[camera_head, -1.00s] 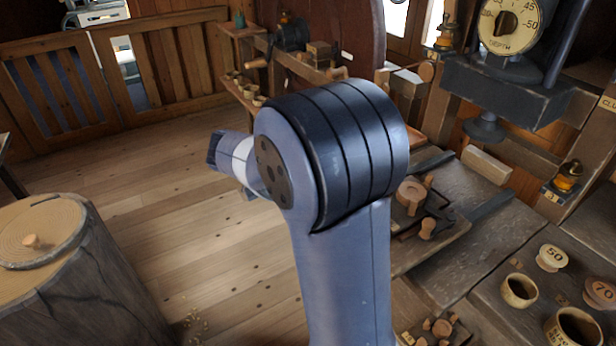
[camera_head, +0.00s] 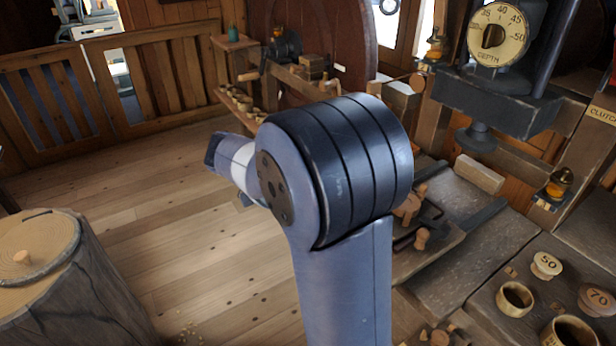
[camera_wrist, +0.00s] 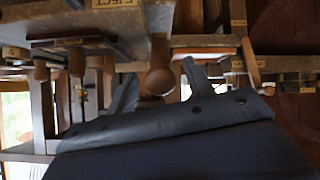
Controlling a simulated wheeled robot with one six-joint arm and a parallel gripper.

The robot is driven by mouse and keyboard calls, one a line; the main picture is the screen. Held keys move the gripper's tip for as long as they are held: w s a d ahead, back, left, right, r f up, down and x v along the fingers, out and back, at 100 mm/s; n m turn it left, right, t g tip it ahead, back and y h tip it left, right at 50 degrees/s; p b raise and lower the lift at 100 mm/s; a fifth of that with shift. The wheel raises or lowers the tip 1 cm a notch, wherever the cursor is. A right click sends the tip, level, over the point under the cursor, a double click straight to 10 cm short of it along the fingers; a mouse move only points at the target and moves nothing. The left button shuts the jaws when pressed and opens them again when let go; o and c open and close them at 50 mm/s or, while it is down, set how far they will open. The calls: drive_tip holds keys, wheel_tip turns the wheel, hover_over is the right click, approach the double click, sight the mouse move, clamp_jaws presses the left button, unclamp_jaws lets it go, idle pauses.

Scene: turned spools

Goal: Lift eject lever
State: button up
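In the wrist view, a wooden handle with a round knob (camera_wrist: 160,80) hangs below a board edge beside a label reading EJECT (camera_wrist: 115,3); I take it for the eject lever. My gripper (camera_wrist: 160,88) is open, one grey finger on each side of the knob in the picture. I cannot tell whether the knob is at fingertip depth, and no contact shows. In the head view my arm fills the middle, and neither the gripper nor the lever can be made out.
More wooden knobs (camera_wrist: 77,62) hang left of the lever. In the head view, a depth dial (camera_head: 497,35) stands over a workbench with wooden cups (camera_head: 515,299) and numbered spools (camera_head: 546,264) at right. A stump (camera_head: 75,285) stands at left.

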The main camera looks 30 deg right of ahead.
drive_tip(key=v, duration=1)
drive_tip(key=shift+a+r+b, duration=0.2)
drive_tip(key=shift+a+b, duration=0.15)
drive_tip(key=shift+b, duration=0.05)
drive_tip(key=shift+d, duration=0.1)
drive_tip(key=p+x, duration=0.1)
drive_tip(key=x, duration=0.9)
drive_tip(key=shift+d+f, duration=0.25)
drive_tip(key=shift+f, duration=0.15)
drive_tip(key=shift+a+f, duration=0.1)
drive_tip(key=shift+a, duration=0.1)
